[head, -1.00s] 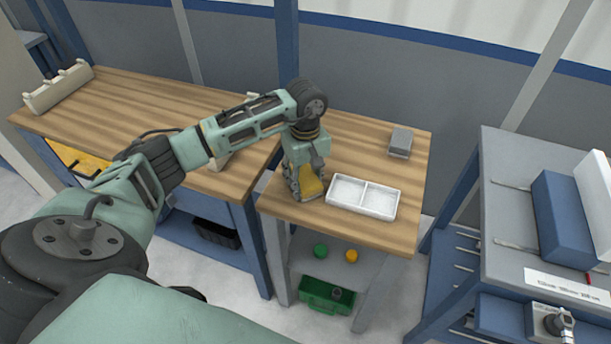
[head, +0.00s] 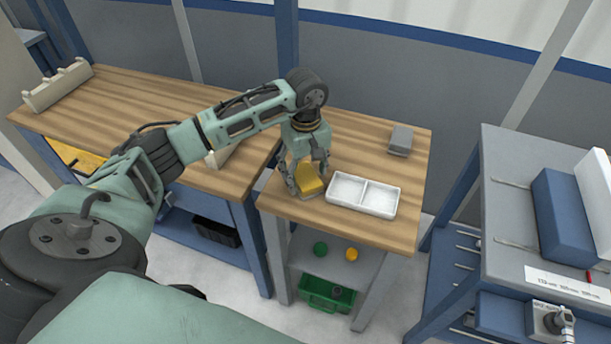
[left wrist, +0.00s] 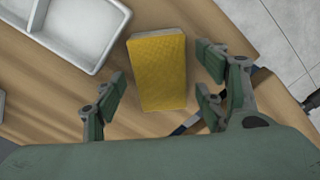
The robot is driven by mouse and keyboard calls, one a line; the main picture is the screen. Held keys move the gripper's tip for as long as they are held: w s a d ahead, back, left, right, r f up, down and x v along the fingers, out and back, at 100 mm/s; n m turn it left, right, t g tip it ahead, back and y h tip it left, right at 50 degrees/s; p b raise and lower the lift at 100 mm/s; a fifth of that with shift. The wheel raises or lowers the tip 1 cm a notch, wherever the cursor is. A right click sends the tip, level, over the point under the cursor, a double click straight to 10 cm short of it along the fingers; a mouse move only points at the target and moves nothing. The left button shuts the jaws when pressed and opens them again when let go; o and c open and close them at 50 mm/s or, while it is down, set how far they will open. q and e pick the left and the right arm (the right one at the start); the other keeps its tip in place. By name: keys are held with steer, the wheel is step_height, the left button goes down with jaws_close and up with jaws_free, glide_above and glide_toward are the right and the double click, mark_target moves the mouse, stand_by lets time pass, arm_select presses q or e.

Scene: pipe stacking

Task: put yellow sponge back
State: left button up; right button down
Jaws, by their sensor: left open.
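The yellow sponge (head: 309,179) lies on the wooden table (head: 390,237), just left of the white two-compartment tray (head: 361,194). My left gripper (head: 307,184) is open over the sponge, with its fingers spread to either side. In the left wrist view the sponge (left wrist: 157,72) lies flat, its yellow face up and a grey side showing at its far end. There the fingers of my left gripper (left wrist: 160,95) stand apart from it on both sides. The tray (left wrist: 70,30) shows at upper left, empty where visible. My right gripper is not in view.
A grey block (head: 400,140) lies at the table's back right. Below are a green ball (head: 320,249), an orange ball (head: 351,254) and a green bin (head: 325,296). A grey bench with a blue box (head: 568,220) stands at right. The table's front edge is close to the sponge.

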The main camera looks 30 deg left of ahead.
mark_target(305, 176)
arm_select(q)
step_height(305, 176, up, 10)
steer(key=b, duration=0.1)
steer(key=shift+r, duration=0.2)
stand_by(0.5)
